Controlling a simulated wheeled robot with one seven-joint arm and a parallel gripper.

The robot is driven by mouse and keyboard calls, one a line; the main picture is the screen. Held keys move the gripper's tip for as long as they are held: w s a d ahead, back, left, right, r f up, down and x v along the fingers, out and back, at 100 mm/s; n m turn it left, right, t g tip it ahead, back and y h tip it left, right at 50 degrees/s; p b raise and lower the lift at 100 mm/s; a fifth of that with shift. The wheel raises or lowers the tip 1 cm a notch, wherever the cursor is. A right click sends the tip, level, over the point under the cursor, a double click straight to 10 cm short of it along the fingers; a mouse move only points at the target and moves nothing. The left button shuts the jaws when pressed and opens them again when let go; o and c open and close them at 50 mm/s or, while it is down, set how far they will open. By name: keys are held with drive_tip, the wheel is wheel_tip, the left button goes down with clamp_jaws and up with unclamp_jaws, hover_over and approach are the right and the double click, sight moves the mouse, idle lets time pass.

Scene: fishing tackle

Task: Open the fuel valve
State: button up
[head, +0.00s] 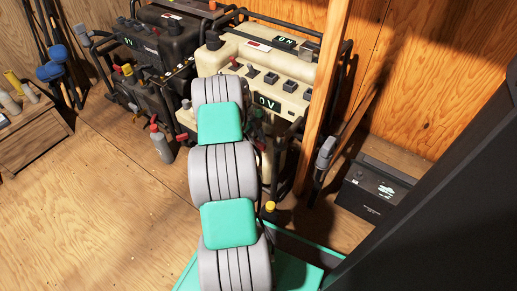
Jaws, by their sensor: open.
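A cream generator (275,57) with a black tube frame stands at the back centre. It carries a lit display reading 0V (267,102), several dark switches and a small red-tipped switch (234,62). A black generator (178,40) stands to its left, with a red knob (116,69) on its front. A red part (182,137) shows low at the cream generator's left edge. I cannot tell which part is the fuel valve; it may be hidden. My grey and teal arm reaches up to the cream generator's front and covers much of it. My gripper is hidden behind the arm.
A wooden post (325,85) rises just right of the cream generator. A black battery-like box (372,190) sits right of it. A grey bottle with a red cap (161,143) stands on the floor. A wooden crate (30,138) is at the left. The left front floor is clear.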

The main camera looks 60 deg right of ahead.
drive_tip(key=shift+s+f, duration=0.1)
drive_tip(key=shift+f, duration=0.2)
drive_tip(key=shift+c, duration=0.3)
clamp_jaws()
